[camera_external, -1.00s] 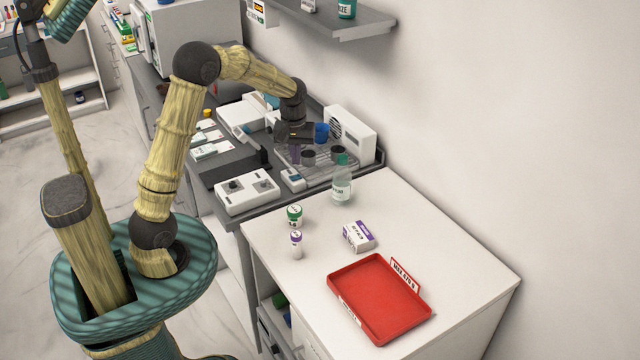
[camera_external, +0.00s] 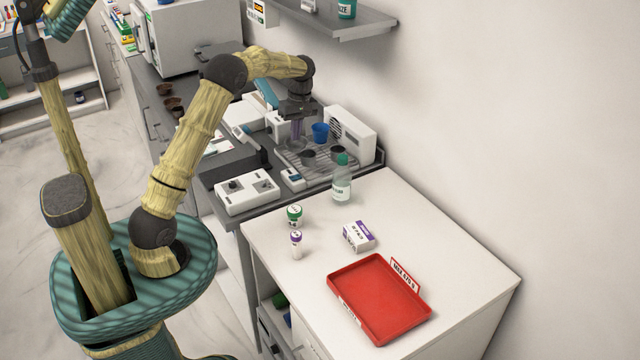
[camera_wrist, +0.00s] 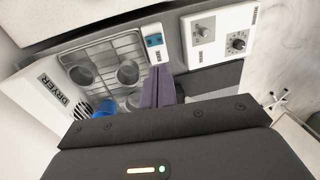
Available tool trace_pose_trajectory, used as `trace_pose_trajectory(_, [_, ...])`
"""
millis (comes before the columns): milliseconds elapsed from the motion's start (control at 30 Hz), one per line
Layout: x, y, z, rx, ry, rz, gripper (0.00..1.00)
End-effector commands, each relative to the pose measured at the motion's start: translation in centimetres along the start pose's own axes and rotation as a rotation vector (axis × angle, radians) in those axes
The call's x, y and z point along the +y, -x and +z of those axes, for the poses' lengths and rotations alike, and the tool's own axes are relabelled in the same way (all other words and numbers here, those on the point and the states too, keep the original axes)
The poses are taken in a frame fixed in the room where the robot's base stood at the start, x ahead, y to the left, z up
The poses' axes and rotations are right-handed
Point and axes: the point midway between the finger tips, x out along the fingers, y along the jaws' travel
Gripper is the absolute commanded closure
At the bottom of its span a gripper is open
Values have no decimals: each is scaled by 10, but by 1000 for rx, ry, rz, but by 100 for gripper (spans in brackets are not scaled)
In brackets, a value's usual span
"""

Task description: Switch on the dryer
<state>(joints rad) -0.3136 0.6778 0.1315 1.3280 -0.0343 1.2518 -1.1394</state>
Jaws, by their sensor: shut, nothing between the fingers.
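The dryer, labelled in the wrist view (camera_wrist: 58,95), is a white housing with a dark grille (camera_external: 358,140) behind a grey tray with a wire rack (camera_external: 318,172). A small white box with a blue panel (camera_external: 292,178) sits at the tray's front left corner; it also shows in the wrist view (camera_wrist: 154,46), its lettering too small to read. My gripper (camera_external: 297,138) hangs over the tray's back left side, its purple fingers (camera_wrist: 158,88) shut and empty. In the wrist view the fingertips appear just below the small box; I cannot tell the height between them.
A white box with knobs (camera_external: 247,192) is left of the tray. A green-capped bottle (camera_external: 342,185) stands close in front. A red tray (camera_external: 380,300) lies on the near counter.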

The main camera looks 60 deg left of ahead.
Motion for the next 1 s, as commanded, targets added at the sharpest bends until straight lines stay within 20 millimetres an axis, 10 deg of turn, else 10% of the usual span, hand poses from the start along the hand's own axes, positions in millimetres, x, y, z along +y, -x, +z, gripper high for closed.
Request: trace_pose_trajectory(1000, [-1, -137, 0, 0, -3, -1, 100])
